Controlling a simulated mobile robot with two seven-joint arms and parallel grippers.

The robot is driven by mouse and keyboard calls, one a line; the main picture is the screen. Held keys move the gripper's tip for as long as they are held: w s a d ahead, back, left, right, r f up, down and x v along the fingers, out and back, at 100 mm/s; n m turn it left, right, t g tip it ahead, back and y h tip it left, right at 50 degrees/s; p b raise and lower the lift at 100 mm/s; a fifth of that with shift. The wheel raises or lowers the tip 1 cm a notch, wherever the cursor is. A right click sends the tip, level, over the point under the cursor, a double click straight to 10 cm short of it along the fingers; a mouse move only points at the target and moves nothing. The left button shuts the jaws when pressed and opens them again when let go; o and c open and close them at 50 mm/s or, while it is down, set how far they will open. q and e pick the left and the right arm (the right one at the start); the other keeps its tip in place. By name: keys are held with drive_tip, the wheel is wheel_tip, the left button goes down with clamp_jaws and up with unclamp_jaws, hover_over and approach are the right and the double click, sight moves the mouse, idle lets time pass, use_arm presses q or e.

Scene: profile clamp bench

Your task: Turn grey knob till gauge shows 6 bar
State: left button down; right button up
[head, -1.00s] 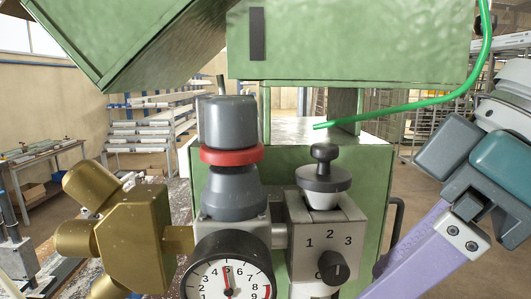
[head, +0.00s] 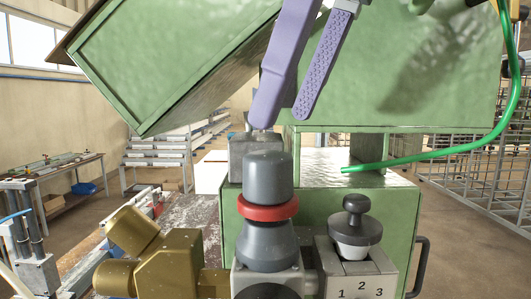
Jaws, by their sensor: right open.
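The grey knob (head: 268,178) stands upright on the regulator, with a red ring (head: 268,208) around its lower edge and a grey cone-shaped body (head: 267,243) below. The gauge (head: 268,291) is cut off by the bottom edge; only its dark top rim shows, so its dial and needle cannot be read. My right gripper (head: 283,118) reaches down from the top with two purple fingers. It is open and empty, its fingertips a little above the knob in the picture and apart from it. My left gripper is not in view.
A black-knobbed valve (head: 352,232) on a numbered grey block stands just right of the regulator. Brass fittings (head: 150,250) are at its left. A green housing (head: 420,75) hangs behind and above. A green hose (head: 440,157) curves down at the right.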

sight(268, 153)
drive_tip(key=x, duration=0.6)
drive_tip(key=shift+a+f, duration=0.1)
drive_tip(key=shift+f, duration=0.1)
clamp_jaws()
idle(0.4)
drive_tip(key=shift+m, duration=0.4)
drive_tip(key=m+t+h, duration=0.1)
drive_tip(key=m, duration=0.2)
drive_tip(key=shift+m+t+h, duration=0.5)
drive_tip(key=shift+m+t, duration=0.1)
drive_tip(key=shift+m, duration=1.3)
